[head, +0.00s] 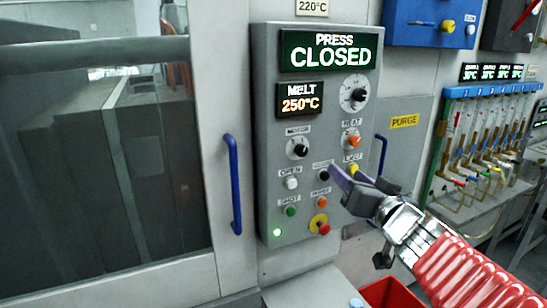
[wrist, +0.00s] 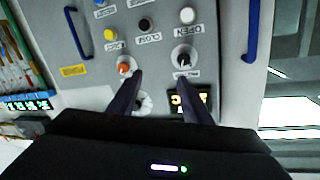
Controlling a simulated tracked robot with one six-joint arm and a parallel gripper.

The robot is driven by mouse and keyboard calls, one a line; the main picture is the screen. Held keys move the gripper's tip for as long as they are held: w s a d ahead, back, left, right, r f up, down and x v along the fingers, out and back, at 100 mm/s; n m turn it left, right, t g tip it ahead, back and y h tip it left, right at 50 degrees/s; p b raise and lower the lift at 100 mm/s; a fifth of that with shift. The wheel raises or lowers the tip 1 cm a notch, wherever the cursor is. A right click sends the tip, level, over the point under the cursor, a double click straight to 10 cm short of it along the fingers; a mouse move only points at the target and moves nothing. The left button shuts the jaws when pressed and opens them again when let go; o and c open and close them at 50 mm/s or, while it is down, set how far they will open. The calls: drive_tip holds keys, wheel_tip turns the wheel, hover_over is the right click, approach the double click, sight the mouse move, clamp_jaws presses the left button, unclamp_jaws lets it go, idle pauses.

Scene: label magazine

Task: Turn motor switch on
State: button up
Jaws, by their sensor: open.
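The motor switch is a black rotary knob (head: 298,149) on a pale dial, under a small label on the grey control panel (head: 268,120). It also shows in the wrist view (wrist: 184,59), where the panel appears upside down. Its setting is too small to read surely. My gripper (head: 346,174) is open and empty, in front of the panel's right side, to the lower right of the motor switch in the head view. In the wrist view my fingers (wrist: 161,73) point at the panel, one near the motor switch and one near the orange heat knob (wrist: 124,67).
Push buttons, including white (head: 291,183), black (head: 324,175) and yellow (head: 353,169), sit below the knobs. A red-yellow stop button (head: 320,225) is lower. A blue door handle (head: 234,183) stands left, and a red bin (head: 391,293) is below.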

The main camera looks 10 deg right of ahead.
drive_tip(key=s+d+f+m+g+h, duration=0.1)
drive_tip(key=s+d+f+g+h, duration=0.1)
drive_tip(key=s+f+g+h, duration=0.5)
drive_tip(key=s+a+f+n+g+y, duration=0.2)
drive_tip(key=s+a+f, duration=0.2)
drive_tip(key=s, duration=0.3)
drive_tip(key=s+a+f+n+g+y, duration=0.1)
drive_tip(key=s+a+f+g+y, duration=0.1)
drive_tip(key=s+a+f, duration=0.3)
drive_tip(key=s+f+y, duration=0.1)
drive_tip(key=s+f, duration=0.1)
drive_tip(key=s, duration=0.1)
drive_tip(key=shift+s+a+f+n+g+y, duration=0.2)
drive_tip(key=shift+n+g+y, duration=0.1)
drive_tip(key=shift+n, duration=0.1)
drive_tip(key=shift+d, duration=0.1)
drive_tip(key=shift+c, duration=0.6)
drive_tip(key=shift+c, duration=1.2)
